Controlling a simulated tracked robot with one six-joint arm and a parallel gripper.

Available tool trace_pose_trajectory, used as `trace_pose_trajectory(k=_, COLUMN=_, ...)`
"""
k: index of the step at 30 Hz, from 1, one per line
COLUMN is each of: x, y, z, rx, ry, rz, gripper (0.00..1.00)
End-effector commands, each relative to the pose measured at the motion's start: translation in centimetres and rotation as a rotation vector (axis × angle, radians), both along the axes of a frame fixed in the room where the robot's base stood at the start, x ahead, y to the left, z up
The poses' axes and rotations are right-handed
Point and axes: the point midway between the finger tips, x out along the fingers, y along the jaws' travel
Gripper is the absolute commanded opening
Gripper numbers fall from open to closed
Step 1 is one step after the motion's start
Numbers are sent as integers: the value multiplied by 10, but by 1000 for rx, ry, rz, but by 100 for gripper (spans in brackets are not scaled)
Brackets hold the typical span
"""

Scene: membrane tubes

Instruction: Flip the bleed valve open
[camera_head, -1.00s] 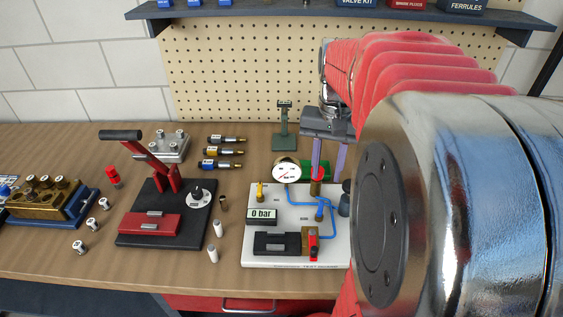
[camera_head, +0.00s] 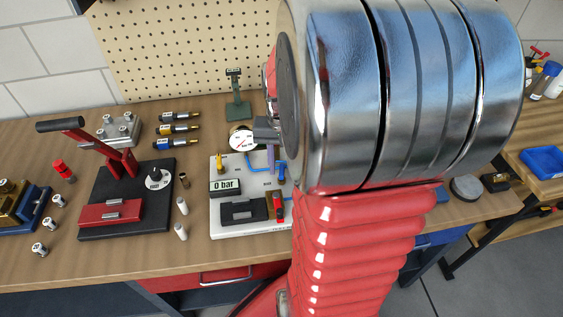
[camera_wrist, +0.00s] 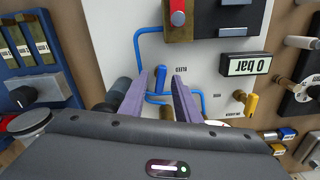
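The white test board (camera_head: 228,230) stands on the bench, and its upper part fills the wrist view (camera_wrist: 115,30). A small blue-handled valve (camera_wrist: 160,80) stands beside the "BLEED" label, which reads upside down in the wrist view. The valve also shows in the head view (camera_head: 281,171). My gripper (camera_wrist: 160,76) is open, with its two purple fingers apart and the blue handle seen between their tips. I cannot tell whether a finger touches it. In the head view, my arm hides most of the gripper and the board's right side.
The board carries a "0 bar" display (camera_head: 224,186), a round gauge (camera_head: 241,137), a yellow-handled valve (camera_head: 222,155) and a red-handled valve (camera_head: 278,200). A black press with a red lever (camera_head: 117,162) stands to the left. Loose white-capped fittings lie on the front bench.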

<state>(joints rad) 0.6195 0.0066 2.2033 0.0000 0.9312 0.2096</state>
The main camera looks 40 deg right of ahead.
Motion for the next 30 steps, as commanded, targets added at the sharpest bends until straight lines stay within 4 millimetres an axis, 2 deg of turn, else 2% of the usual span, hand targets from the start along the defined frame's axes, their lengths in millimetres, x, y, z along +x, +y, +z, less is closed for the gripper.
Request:
trace_pose_trajectory(k=6, x=0, y=0, z=0, rx=0, ry=0, rz=0, gripper=28)
trace_pose_trajectory(k=18, x=0, y=0, z=0, rx=-1, ry=1, rz=0, gripper=0)
trace_pose_trajectory(k=30, x=-1, y=-1, z=0, rx=-1, ry=1, rz=38, gripper=0)
